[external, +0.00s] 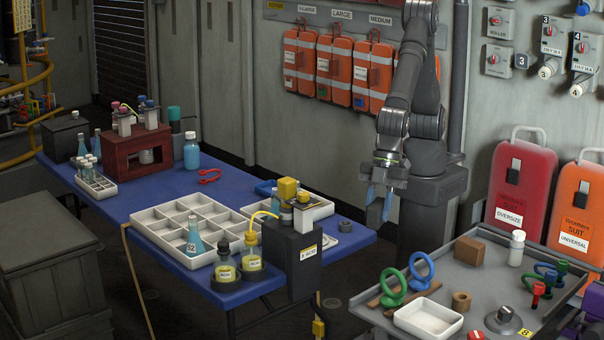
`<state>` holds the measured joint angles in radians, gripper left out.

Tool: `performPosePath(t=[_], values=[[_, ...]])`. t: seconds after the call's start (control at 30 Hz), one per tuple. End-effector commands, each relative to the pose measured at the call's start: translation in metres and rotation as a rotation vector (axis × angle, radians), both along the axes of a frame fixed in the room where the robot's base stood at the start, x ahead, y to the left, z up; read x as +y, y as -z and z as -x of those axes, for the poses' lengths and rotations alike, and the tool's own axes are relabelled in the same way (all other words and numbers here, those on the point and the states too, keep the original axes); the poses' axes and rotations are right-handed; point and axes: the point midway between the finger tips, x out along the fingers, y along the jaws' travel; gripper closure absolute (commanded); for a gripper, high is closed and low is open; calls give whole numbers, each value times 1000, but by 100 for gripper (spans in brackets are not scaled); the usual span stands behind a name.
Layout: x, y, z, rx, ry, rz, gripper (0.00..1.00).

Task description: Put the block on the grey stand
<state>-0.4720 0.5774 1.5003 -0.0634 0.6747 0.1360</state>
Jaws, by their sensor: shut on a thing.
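My gripper (380,200) hangs pointing down in front of the wall, between the blue table and the grey cart. Its light-blue fingers are close together. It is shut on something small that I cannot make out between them. A brown wooden block (469,250) sits on the back left of the grey cart, apart from my gripper. A grey round base with a knob (503,319) is on the cart. I cannot tell which is the grey stand.
The blue table (215,185) holds a white compartment tray (152,222), bottles and a dark box (290,262). The grey cart (440,272) carries green and blue rings (421,270), a white dish (428,318) and a white bottle (516,248). A gap separates table and cart.

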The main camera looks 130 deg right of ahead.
Motion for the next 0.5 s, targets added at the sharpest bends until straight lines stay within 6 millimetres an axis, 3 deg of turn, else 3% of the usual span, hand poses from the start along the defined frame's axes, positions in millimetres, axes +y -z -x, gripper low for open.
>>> performPosePath(t=[0.03,0.2,0.5], values=[[23,1,17,0,-41,1,100],[81,6,73,1,-151,0,100],[156,13,174,-1,-329,-3,100]])
